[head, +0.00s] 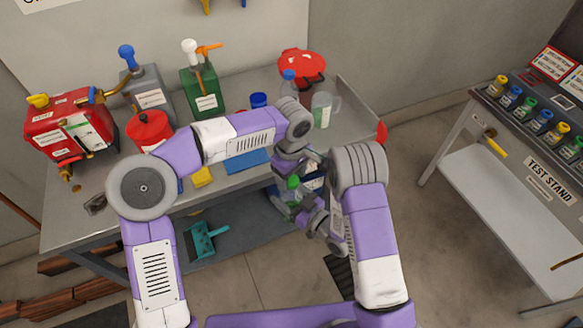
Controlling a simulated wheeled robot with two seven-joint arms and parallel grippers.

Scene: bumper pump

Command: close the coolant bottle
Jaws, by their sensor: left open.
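I cannot tell for sure which container is the coolant bottle. A small green item (294,184), perhaps a bottle or its cap, shows between my two grippers near the bench's front edge. My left gripper (314,158) is open, just above and to the right of it. My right gripper (296,208) is just below the green item. Whether its fingers touch or hold anything is too small to tell. A blue cap (258,100) shows behind my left arm, its container mostly hidden. Another blue-capped clear bottle (288,77) stands farther back.
A test stand (545,150) is at right.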

